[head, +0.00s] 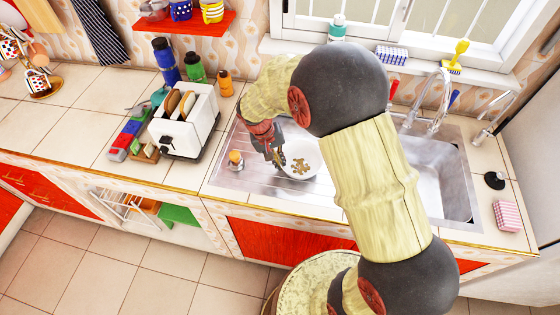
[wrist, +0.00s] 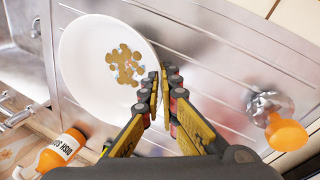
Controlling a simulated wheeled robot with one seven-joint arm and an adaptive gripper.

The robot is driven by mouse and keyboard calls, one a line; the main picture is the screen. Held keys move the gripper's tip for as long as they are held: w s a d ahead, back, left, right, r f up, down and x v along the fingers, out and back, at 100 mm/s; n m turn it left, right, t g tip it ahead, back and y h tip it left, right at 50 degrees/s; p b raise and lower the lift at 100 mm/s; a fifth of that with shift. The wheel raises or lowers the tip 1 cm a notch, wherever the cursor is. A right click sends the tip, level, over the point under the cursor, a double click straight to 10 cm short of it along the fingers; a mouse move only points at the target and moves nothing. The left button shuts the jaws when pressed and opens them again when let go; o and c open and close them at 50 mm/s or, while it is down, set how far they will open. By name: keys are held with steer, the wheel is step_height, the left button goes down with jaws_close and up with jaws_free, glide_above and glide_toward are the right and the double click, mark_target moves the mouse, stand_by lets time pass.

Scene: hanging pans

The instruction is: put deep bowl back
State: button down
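A round white dish with a gold-brown pattern in its centre (head: 301,163) is over the ribbed drainboard left of the sink basin. It also shows in the wrist view (wrist: 87,75); its depth is hard to judge. My gripper (head: 277,160) is at the dish's left edge in the head view. In the wrist view its two fingers (wrist: 163,82) are close together at the dish's right rim, with a narrow gap. The fingers cover part of the rim, so I cannot tell whether they hold it. My arm hides part of the dish's surroundings in the head view.
An orange-topped object (head: 236,160) stands at the drainboard's left edge. A white toaster (head: 186,122) with bread and several bottles stand left of the sink. The sink basin (head: 432,175) and faucet (head: 437,100) are to the right. A red shelf (head: 185,28) holds mugs.

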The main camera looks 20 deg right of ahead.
steer(key=shift+f, duration=0.2)
steer(key=c, duration=2)
jaws_free()
steer(key=shift+c, duration=0.2)
steer(key=shift+r, duration=0.15)
steer(key=s+p+v, duration=0.1)
steer(key=p+v, duration=0.1)
steer(key=v, duration=1)
steer(key=s+d+r+t+y, duration=0.1)
steer(key=s+r, duration=0.3)
steer(key=r, duration=0.3)
steer(key=s+r+t+y, duration=0.1)
steer(key=s+r+t, duration=0.1)
steer(key=s+r, duration=0.35)
steer(key=s+r+n+t, duration=0.1)
steer(key=s+r, duration=0.2)
steer(key=s, duration=0.2)
steer(key=s+r+n+t+y, duration=0.1)
steer(key=s+r+t, duration=0.1)
steer(key=s, duration=0.4)
steer(key=shift+s+a+r, duration=0.2)
steer(key=shift+a+r, duration=0.1)
steer(key=shift+r, duration=0.45)
